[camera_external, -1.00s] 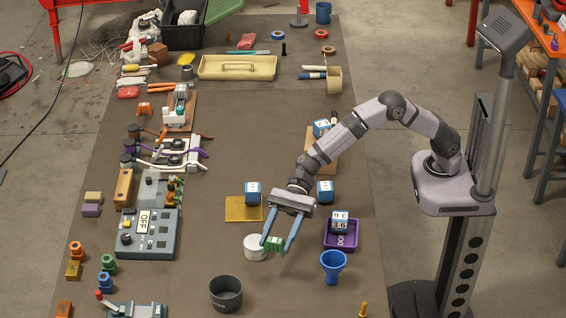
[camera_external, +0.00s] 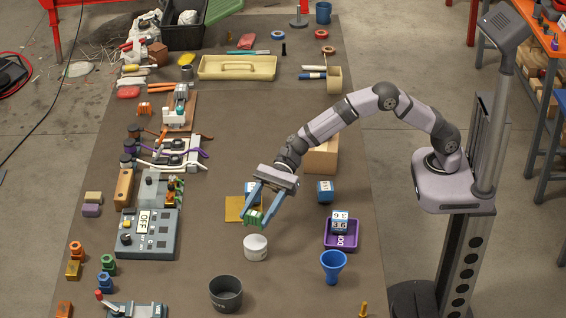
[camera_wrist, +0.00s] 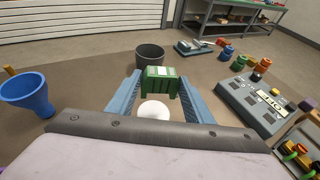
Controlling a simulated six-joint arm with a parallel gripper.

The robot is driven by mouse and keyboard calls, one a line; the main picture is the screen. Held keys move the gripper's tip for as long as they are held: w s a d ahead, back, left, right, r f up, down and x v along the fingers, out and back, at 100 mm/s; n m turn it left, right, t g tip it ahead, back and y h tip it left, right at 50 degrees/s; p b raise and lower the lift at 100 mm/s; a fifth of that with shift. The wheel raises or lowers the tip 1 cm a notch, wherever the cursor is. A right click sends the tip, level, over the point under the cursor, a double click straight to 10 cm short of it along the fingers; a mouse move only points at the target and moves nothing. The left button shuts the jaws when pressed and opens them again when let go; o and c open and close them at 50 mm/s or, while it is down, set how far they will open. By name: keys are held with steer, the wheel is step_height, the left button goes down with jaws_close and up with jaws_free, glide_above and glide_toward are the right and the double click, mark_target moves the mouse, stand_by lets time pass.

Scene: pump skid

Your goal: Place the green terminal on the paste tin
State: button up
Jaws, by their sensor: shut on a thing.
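My gripper (camera_external: 256,216) is shut on the green terminal (camera_external: 253,219), a small green block with a pale top, held between the blue fingertips. It also shows in the wrist view (camera_wrist: 161,82). A white round tin (camera_external: 256,248), which looks like the paste tin, stands on the table just below the terminal in the external view. In the wrist view the tin's white top (camera_wrist: 153,110) shows between the fingers, lower than the terminal. The terminal is above the tin and apart from it.
A dark grey pot (camera_external: 226,293) and a blue funnel (camera_external: 333,266) stand near the tin. A purple tray (camera_external: 341,235) holds blue-and-white blocks. A yellow mat (camera_external: 236,209) lies behind my gripper. A grey meter box (camera_external: 148,234) is at left.

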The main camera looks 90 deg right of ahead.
mark_target(258, 238)
steer(key=shift+f, duration=3)
steer(key=shift+f, duration=0.2)
steer(key=o, duration=1)
steer(key=shift+o, duration=0.2)
steer(key=shift+r, duration=0.1)
steer(key=shift+r+p, duration=0.2)
steer(key=shift+p, duration=0.15)
steer(key=shift+s+d+b, duration=0.15)
steer(key=shift+d+b, duration=0.15)
steer(key=b+v, duration=0.2)
steer(key=v, duration=0.9)
steer(key=shift+s+r, duration=0.1)
steer(key=shift+s, duration=0.05)
